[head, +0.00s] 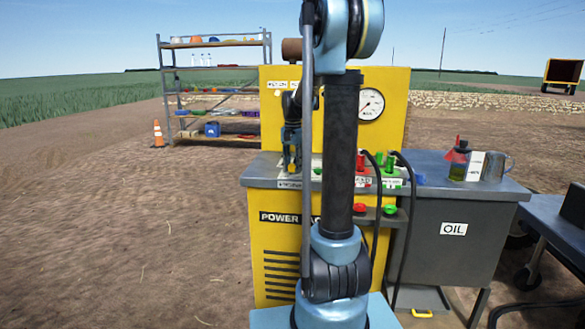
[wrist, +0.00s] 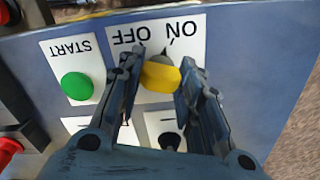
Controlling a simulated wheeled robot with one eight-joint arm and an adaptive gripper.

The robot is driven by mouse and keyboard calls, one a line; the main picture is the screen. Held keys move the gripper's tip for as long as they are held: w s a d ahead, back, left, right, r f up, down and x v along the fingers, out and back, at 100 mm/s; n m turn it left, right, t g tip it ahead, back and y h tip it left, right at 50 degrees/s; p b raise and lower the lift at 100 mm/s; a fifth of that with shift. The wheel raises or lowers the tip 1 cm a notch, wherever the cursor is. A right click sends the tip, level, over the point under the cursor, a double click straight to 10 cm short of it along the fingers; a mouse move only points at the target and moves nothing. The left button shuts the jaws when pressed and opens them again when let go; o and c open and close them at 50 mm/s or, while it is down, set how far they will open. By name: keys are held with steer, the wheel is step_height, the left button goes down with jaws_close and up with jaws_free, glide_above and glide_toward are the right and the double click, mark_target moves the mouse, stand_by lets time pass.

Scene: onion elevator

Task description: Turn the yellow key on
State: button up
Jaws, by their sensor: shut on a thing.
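The yellow key (wrist: 160,77) sits on a white label plate in the wrist view. OFF is printed to its upper left and ON to its upper right, both upside down. The key's dark tip points up, between the two words. My gripper (wrist: 162,60) has one finger on each side of the key and is shut on it.
A green START button (wrist: 77,86) is left of the key, and a red knob (wrist: 8,150) is at the lower left edge. Red and green clamps with black cables (head: 408,175) are right of my arm. An oil bottle (head: 458,160) and metal mug (head: 494,166) stand farther right.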

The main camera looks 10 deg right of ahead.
mark_target(292, 164)
steer(key=shift+a+m, duration=0.15)
steer(key=shift+m, duration=0.75)
steer(key=o, duration=1.1)
steer(key=shift+c, duration=0.2)
steer(key=shift+r, duration=0.1)
step_height(292, 164, up, 12)
